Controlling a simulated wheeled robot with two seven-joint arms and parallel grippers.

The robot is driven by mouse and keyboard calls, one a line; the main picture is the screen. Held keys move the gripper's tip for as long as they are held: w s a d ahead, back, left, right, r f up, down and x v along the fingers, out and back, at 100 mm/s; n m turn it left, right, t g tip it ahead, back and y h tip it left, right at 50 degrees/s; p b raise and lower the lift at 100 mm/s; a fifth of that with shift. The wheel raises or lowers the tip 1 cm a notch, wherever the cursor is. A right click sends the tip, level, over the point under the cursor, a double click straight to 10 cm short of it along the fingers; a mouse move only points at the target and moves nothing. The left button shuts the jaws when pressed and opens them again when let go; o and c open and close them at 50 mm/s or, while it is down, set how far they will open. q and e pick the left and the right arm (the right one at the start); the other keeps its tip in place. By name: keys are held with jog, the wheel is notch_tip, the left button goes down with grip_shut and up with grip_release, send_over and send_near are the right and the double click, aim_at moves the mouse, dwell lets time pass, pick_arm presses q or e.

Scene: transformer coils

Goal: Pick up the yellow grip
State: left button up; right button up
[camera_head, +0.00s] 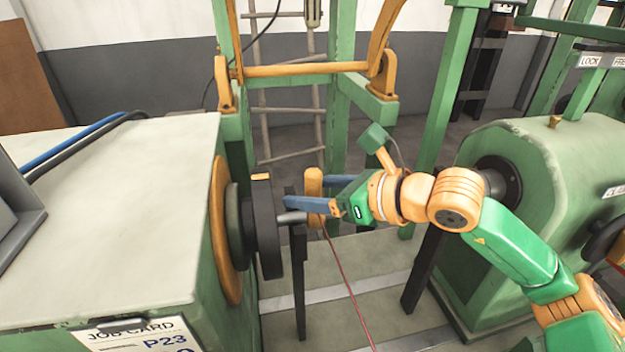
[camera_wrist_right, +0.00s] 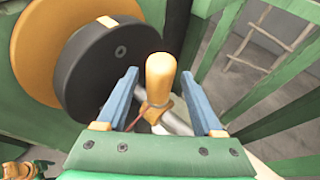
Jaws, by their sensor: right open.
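The yellow grip (camera_head: 315,182) is an upright rounded handle beside the dark round disc at the end of the machine on the left. In the right wrist view the grip (camera_wrist_right: 160,78) stands between the two blue fingers, with a gap visible on each side. My right gripper (camera_head: 307,193) is open around the grip and comes in from the right. Its fingers (camera_wrist_right: 159,76) show clearly in the wrist view. The grip's lower end joins a collar and a grey metal rod there. My left gripper does not show in the head view.
The dark disc (camera_head: 265,225) and orange ring (camera_head: 220,228) are close to the fingertips. Dark upright posts (camera_head: 299,280) stand below the gripper. A thin red cord (camera_head: 345,275) hangs from the grip area. Green frame posts rise behind.

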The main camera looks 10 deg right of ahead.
jog(key=shift+s+r, duration=0.1)
jog(key=shift+s, duration=0.1)
jog(key=c, duration=1)
grip_shut()
jog(key=shift+r, duration=0.1)
